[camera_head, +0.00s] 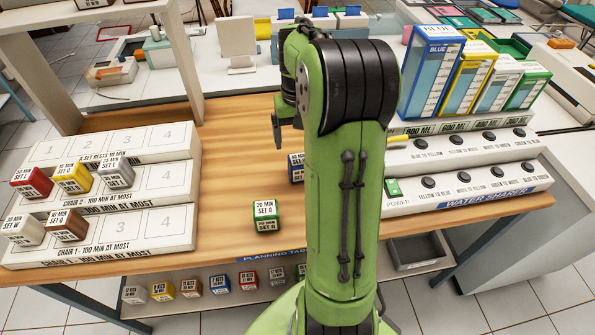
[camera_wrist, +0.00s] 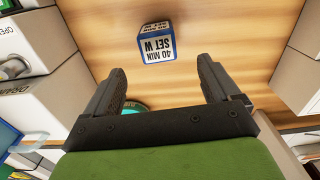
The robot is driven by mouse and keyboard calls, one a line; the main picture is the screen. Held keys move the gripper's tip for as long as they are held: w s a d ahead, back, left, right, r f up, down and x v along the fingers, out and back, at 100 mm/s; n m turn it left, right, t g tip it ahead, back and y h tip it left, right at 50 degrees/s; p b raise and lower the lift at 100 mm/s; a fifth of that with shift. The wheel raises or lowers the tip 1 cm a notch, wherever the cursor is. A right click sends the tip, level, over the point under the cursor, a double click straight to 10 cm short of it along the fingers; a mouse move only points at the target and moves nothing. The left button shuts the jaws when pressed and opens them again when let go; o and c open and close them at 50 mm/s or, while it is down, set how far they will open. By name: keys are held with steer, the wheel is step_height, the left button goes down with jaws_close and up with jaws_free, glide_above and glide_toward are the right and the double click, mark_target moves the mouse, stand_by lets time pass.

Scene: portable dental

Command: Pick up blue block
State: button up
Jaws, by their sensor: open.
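The blue block (camera_head: 296,168), with a white label, sits on the wooden planning table (camera_head: 235,165). My green arm hides part of it in the head view. In the wrist view the blue block (camera_wrist: 158,43) shows whole, its label reading 40 MIN SET W. My gripper (camera_wrist: 161,70) is open and empty, its two dark fingers apart. The block lies beyond the fingertips, roughly in line with the gap between them, and neither finger touches it.
A green block (camera_head: 265,216) sits near the table's front edge. At left, a stepped white rack (camera_head: 180,228) holds several coloured blocks. More blocks sit on a lower shelf.

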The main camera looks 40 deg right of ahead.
mark_target(299, 159)
step_height(299, 159, down, 10)
steer(key=b, duration=0.4)
steer(key=shift+s+d+f, duration=0.15)
steer(key=shift+f, duration=0.1)
steer(key=shift+r, duration=0.15)
steer(key=shift+c, duration=0.4)
steer(key=c, duration=1)
